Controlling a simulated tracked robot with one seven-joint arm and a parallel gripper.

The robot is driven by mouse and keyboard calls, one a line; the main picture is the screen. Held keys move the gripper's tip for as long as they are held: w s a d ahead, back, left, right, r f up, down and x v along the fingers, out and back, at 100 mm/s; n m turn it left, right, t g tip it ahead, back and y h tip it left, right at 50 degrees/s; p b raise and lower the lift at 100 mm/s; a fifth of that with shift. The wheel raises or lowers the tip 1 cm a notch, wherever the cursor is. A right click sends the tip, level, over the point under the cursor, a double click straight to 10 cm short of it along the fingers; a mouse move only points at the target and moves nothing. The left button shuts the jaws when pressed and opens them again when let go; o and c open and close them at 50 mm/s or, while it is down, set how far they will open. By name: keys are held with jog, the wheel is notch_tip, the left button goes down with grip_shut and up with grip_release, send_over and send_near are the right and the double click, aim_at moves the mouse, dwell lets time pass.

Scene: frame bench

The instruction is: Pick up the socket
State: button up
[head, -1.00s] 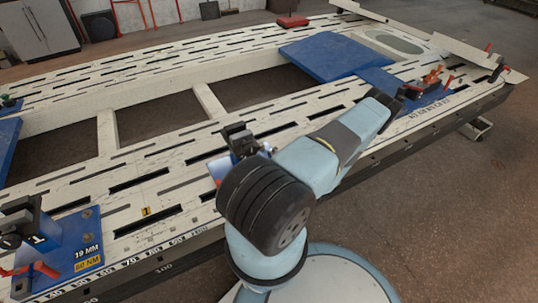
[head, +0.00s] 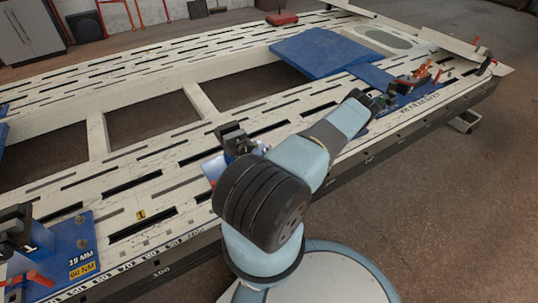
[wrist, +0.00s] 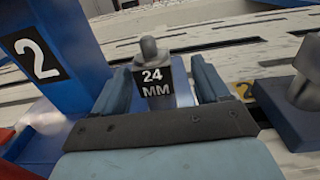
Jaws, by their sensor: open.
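In the wrist view, a grey upright piece with a rounded top (wrist: 149,50), which looks like the socket, stands behind a black label reading 24 MM (wrist: 155,82). My gripper (wrist: 158,66) is open. Its two blue fingers stand one on each side of this piece, apart from it. The lower part of the piece is hidden by the label and by my gripper's dark plate. In the head view my gripper (head: 378,102) is at the far right part of the bench, too small there to show the socket.
A blue post marked 2 (wrist: 45,58) rises close on the left in the wrist view. A grey metal part (wrist: 306,78) on a blue base stands at the right. The slotted white bench (head: 150,168) carries blue plates and red-handled clamps (head: 421,75).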

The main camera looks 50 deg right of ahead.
aim_at(266, 150)
jog(key=x, duration=0.5)
jog(key=shift+w+a+f, duration=0.1)
jog(key=shift+a, duration=0.25)
jog(key=c, duration=1.3)
